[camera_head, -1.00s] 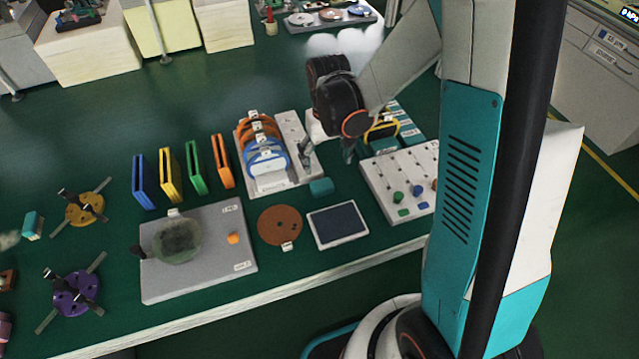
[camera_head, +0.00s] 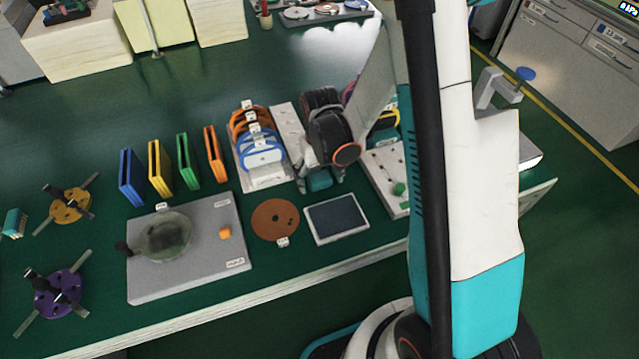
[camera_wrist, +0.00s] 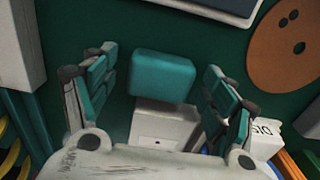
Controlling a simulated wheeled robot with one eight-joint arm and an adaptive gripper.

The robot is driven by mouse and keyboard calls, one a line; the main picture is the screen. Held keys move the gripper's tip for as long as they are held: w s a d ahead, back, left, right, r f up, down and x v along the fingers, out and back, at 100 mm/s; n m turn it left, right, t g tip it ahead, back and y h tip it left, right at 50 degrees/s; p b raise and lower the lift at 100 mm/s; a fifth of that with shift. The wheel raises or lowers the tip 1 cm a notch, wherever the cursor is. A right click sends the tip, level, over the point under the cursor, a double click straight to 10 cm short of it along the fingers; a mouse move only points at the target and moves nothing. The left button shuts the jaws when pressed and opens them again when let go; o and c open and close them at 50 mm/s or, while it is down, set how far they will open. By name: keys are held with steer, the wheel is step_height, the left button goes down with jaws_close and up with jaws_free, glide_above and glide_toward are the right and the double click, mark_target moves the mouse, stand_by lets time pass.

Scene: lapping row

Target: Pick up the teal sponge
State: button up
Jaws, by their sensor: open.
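The teal sponge (camera_wrist: 162,76) is a small rounded block. In the wrist view it lies between the two open fingers of my gripper (camera_wrist: 160,90), with a visible gap on each side. In the head view the sponge (camera_head: 319,180) shows just below my gripper (camera_head: 322,172), between the disc rack and the board with pegs. The gripper is open and holds nothing. The arm partly hides that area in the head view, and the height of the fingers above the sponge is hard to tell.
A white rack of orange and blue rings (camera_head: 262,180) stands close left of the gripper. The pegboard (camera_head: 385,180) stands close right, partly hidden by my arm. A brown disc (camera_head: 275,220) and a dark-topped pad (camera_head: 337,220) lie in front, near the table edge.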

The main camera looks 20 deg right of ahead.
mark_target(319, 177)
steer(key=c, duration=1.1)
steer(key=shift+o, duration=0.2)
steer(key=shift+r, duration=0.1)
step_height(319, 177, up, 20)
steer(key=p, duration=0.7)
steer(key=o, duration=0.4)
steer(key=c, duration=0.4)
